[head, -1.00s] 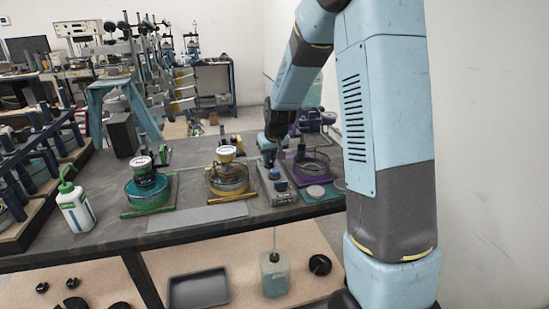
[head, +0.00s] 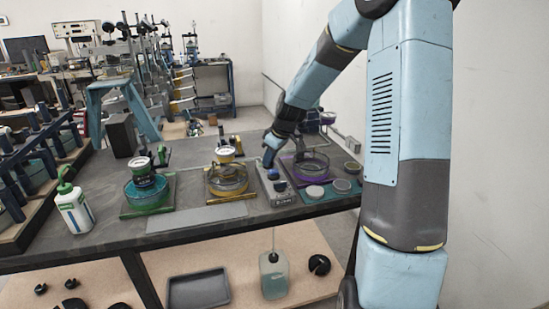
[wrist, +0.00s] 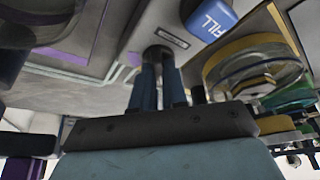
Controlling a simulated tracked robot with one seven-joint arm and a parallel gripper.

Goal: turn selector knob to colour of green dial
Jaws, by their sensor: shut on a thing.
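The grey control box (head: 284,199) stands at the bench front between the yellow and purple stations. A blue button (head: 280,186) sits on it; in the wrist view this button (wrist: 209,20) reads FILL. My gripper (head: 268,162) is over the rear of the box. In the wrist view its two dark blue fingers (wrist: 158,75) are shut on the dark selector knob (wrist: 158,54), beside a small label. Which way the knob points is hidden by the fingers. The green station's dial (head: 141,161) is white-faced and stands above a green glass dish (head: 146,191) at left.
A yellow-based dish (head: 228,180) with its dial (head: 225,151) stands left of the box. A purple-based dish (head: 311,165) and several small round lids are to the right. A white bottle with a green cap (head: 73,208) stands at the left front.

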